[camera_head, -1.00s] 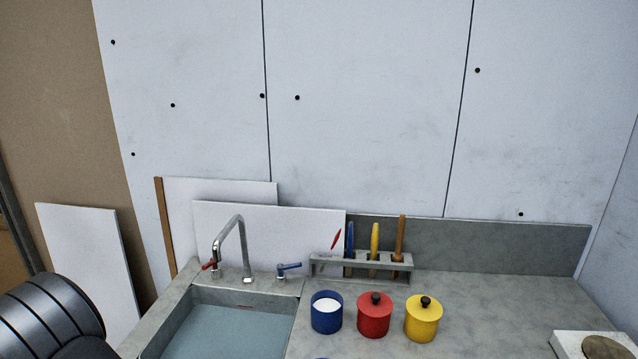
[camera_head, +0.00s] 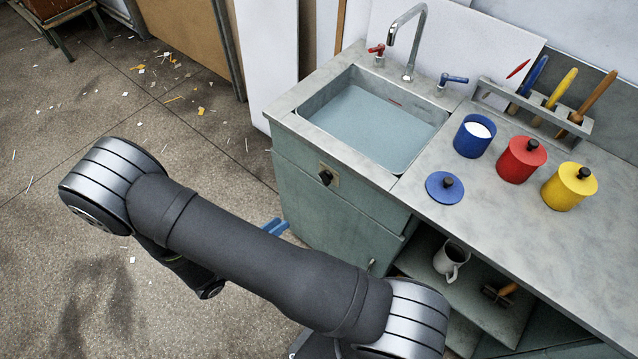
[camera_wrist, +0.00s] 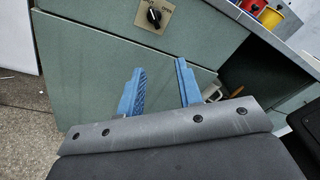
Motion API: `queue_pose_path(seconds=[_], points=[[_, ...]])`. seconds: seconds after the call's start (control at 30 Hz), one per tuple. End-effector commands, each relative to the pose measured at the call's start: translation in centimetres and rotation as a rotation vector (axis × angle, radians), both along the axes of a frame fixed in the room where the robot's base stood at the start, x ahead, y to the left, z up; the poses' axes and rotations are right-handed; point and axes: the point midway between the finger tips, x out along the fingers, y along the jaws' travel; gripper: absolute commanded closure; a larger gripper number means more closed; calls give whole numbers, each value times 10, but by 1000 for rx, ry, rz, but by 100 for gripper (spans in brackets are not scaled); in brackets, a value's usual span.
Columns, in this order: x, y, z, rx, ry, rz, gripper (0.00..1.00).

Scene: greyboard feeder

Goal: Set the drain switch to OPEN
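The drain switch is a black knob (camera_head: 326,177) on a small beige plate on the front of the green sink cabinet. It also shows at the top of the wrist view (camera_wrist: 154,16), turned at a slant. Lettering on the plate is too small to read surely. The sink basin (camera_head: 346,158) above it holds water. My gripper (camera_wrist: 160,66) is open and empty, its two blue fingers apart. In the wrist view it is below the knob and not touching it. In the head view its blue fingers (camera_head: 275,227) show partly behind my arm, left of the cabinet.
A faucet (camera_head: 407,45) with red and blue handles stands behind the sink. Blue, red (camera_head: 521,160) and yellow pots and a blue lid (camera_head: 444,189) stand on the counter. A mug (camera_head: 451,260) and a brush (camera_head: 499,293) are on the shelf below. The floor at left has scraps.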

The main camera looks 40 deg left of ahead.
Motion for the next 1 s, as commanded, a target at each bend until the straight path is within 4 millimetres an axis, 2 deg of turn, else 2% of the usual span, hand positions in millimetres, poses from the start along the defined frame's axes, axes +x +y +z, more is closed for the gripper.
queue_pose_path(seconds=[0.1,0.27,1.0], points=[[-4,-4,2,-85,-45,98,67],[2,-4,2,-105,-56,120,67],[116,-5,2,-100,-53,112,67]])
